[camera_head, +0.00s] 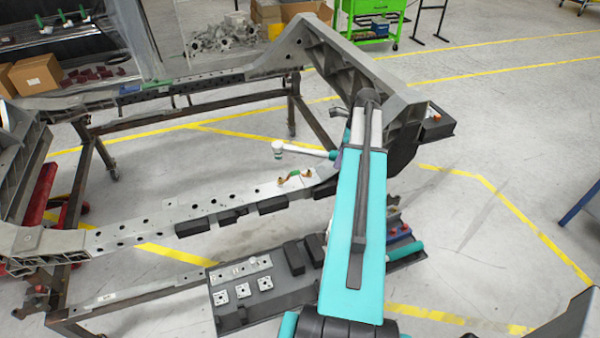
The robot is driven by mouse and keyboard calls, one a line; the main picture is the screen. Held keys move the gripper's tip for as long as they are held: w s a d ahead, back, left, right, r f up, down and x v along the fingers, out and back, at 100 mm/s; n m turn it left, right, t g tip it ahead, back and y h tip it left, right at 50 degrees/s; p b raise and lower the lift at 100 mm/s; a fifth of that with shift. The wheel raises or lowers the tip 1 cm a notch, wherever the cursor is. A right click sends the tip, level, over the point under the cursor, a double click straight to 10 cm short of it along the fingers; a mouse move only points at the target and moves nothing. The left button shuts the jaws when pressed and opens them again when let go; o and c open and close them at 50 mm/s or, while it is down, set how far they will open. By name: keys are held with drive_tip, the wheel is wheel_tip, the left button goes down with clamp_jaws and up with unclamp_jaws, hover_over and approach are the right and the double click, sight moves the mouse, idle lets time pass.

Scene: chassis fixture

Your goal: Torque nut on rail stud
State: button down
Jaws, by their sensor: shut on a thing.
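My teal arm rises from the bottom and covers the middle right. My gripper is hidden behind it, so its jaws and anything in them do not show. A white-handled tool-like thing (305,149) with a rounded pale end sticks out left from behind my arm, above the rail and apart from it in the picture. The near metal rail (200,208) runs across the chassis, with a row of holes. A small brass-and-green piece (295,175) sits on the rail near its right end. I cannot make out the nut or the stud.
A dark tray (228,318) below the rail holds square plates, a strip and black blocks. A teal cylinder (405,251) lies at its right. The large grey chassis bracket (335,65) stands behind my arm. Clear floor lies right. A green cart (372,22) stands at the back.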

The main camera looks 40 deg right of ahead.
drive_tip(key=shift+r, duration=0.1)
idle(0.6)
drive_tip(key=shift+w+a+n, duration=0.3)
drive_tip(key=shift+w+a, duration=0.35)
drive_tip(key=w+a+n+g+y+b, duration=0.15)
drive_tip(key=w+a+n, duration=0.25)
drive_tip(key=w+a, duration=0.5)
drive_tip(key=w+a+n+g+h+b, duration=0.1)
drive_tip(key=w+a+n+b, duration=0.3)
drive_tip(key=a, duration=0.9)
drive_tip(key=w+a+r+n+g+b, duration=0.1)
drive_tip(key=a+n, duration=0.4)
drive_tip(key=a, duration=0.9)
drive_tip(key=w+a+r+n+b, duration=0.1)
drive_tip(key=a+n, duration=0.4)
drive_tip(key=a, duration=0.9)
drive_tip(key=shift+w+n+g+b, duration=0.35)
drive_tip(key=shift+w+b, duration=0.35)
drive_tip(key=shift+w, duration=0.55)
drive_tip(key=shift+s, duration=0.1)
